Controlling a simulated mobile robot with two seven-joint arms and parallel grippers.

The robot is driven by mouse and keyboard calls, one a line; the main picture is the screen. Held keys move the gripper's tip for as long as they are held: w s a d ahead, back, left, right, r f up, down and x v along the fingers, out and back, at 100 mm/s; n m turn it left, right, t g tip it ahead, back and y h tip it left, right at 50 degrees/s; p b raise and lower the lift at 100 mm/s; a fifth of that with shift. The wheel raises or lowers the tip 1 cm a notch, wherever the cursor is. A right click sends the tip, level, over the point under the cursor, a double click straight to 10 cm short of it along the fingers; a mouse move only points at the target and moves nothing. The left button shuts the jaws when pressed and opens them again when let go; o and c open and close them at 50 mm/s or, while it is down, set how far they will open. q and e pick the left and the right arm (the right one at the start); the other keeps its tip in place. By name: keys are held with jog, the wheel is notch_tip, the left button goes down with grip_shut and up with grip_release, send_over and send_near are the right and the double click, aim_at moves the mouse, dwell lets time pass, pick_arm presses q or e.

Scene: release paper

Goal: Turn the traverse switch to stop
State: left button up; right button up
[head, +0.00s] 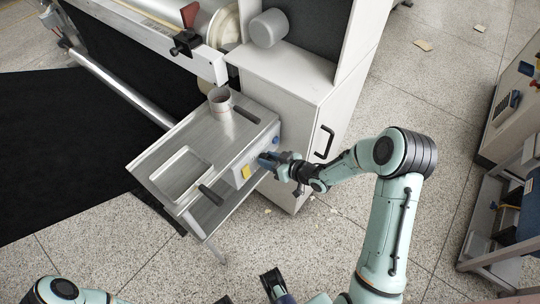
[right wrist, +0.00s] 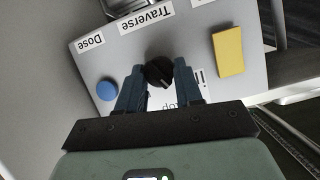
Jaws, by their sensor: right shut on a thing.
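The traverse switch (right wrist: 159,72) is a round black knob on a grey panel (right wrist: 105,58), under a "Traverse" label (right wrist: 146,18) that appears upside down in the right wrist view. My right gripper (right wrist: 160,84) has its blue fingers on either side of the knob and is shut on it. The fingers partly cover the lettering below, where "top" can be read. In the head view my right gripper (head: 266,160) is at the front face of the metal control box. Dark parts at the bottom edge seem to be my left gripper (head: 250,292), mostly cut off.
A blue button (right wrist: 105,91) under a "Dose" label and a yellow note (right wrist: 228,52) flank the knob. The steel top (head: 160,150) carries a metal cup (head: 220,100) and a shallow tray (head: 207,163). A white cabinet (head: 290,90) stands behind. Open speckled floor lies in front.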

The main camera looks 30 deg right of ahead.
jog(key=m+p, duration=0.1)
jog(key=p, duration=0.1)
jog(key=m+y+p, duration=0.1)
jog(key=p, duration=0.1)
jog(key=shift+d+r+g+y, duration=0.1)
jog(key=shift+d+g+y, duration=0.1)
jog(key=shift+g+y, duration=0.1)
pick_arm(q)
notch_tip(320, 180, up, 6)
jog(key=p, duration=0.2)
pick_arm(e)
jog(key=shift+w+m+y, duration=0.1)
jog(key=shift+m+y, duration=0.5)
jog(key=shift+m, duration=0.4)
pick_arm(q)
jog(key=shift+s, duration=0.1)
pick_arm(e)
jog(key=shift+f, duration=0.2)
jog(key=o, duration=1)
pick_arm(q)
jog(key=shift+r, duration=0.15)
pick_arm(e)
jog(key=v, duration=1.3)
jog(key=shift+d+r, duration=0.2)
